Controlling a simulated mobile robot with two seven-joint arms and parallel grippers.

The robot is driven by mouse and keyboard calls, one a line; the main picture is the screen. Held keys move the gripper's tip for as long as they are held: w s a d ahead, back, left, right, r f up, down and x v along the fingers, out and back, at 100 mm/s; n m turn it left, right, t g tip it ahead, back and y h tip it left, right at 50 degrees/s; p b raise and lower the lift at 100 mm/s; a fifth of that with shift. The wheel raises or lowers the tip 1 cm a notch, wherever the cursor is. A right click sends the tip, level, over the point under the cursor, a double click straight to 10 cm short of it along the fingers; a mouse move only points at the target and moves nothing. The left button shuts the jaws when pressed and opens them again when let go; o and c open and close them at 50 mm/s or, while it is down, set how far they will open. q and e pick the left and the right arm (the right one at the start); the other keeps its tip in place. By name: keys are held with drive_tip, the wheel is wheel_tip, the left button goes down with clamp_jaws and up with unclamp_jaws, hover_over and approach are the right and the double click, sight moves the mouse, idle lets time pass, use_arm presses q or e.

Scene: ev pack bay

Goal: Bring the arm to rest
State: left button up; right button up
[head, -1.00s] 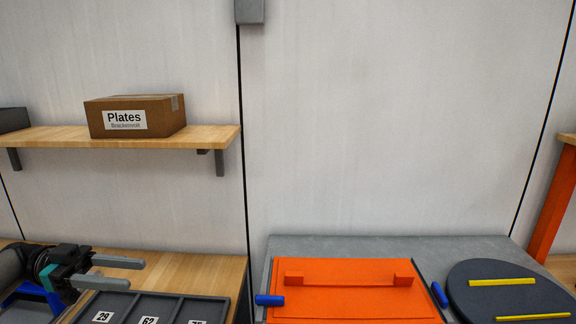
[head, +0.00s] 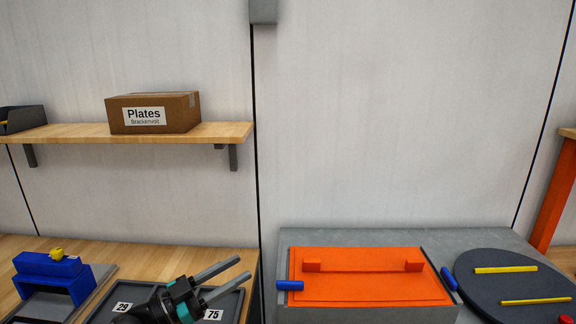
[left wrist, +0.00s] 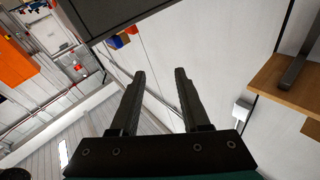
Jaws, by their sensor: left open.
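My left gripper (head: 224,281) is at the lower left of the head view, over the dark numbered tray (head: 98,313). Its two grey fingers are apart, with nothing between them, and point up and to the right. In the left wrist view the gripper (left wrist: 158,72) also shows its two fingers apart and empty, with the wall beyond them. My right gripper is not in view.
An orange lidded box (head: 360,282) with blue clips stands on a grey bench right of the tray. A dark round disc (head: 515,285) with yellow bars lies further right. A blue fixture (head: 52,274) stands left. A shelf (head: 80,134) bears a carton (head: 155,113).

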use_arm(q)
drive_tip(key=s+a+f+n+t+y, duration=0.1)
drive_tip(key=s+f+n+t+y, duration=0.1)
drive_tip(key=s+f+n+y, duration=0.85)
drive_tip(key=s+a+f+g+y, duration=0.25)
drive_tip(key=s+g, duration=0.25)
drive_tip(key=s, duration=0.6)
drive_tip(key=s+a+f+g+y, duration=0.1)
drive_tip(key=s+f+g+y, duration=0.25)
drive_tip(key=s, duration=0.65)
drive_tip(key=s+f+g+b, duration=0.3)
drive_tip(key=f+b, duration=0.3)
drive_tip(key=f, duration=2.2)
drive_tip(key=s+a+f+b, duration=0.3)
drive_tip(key=s+f+b, duration=0.1)
drive_tip(key=s+f, duration=1.1)
wheel_tip(320, 180, down, 2)
drive_tip(key=shift+f+g, duration=0.1)
drive_tip(key=shift+g, duration=0.25)
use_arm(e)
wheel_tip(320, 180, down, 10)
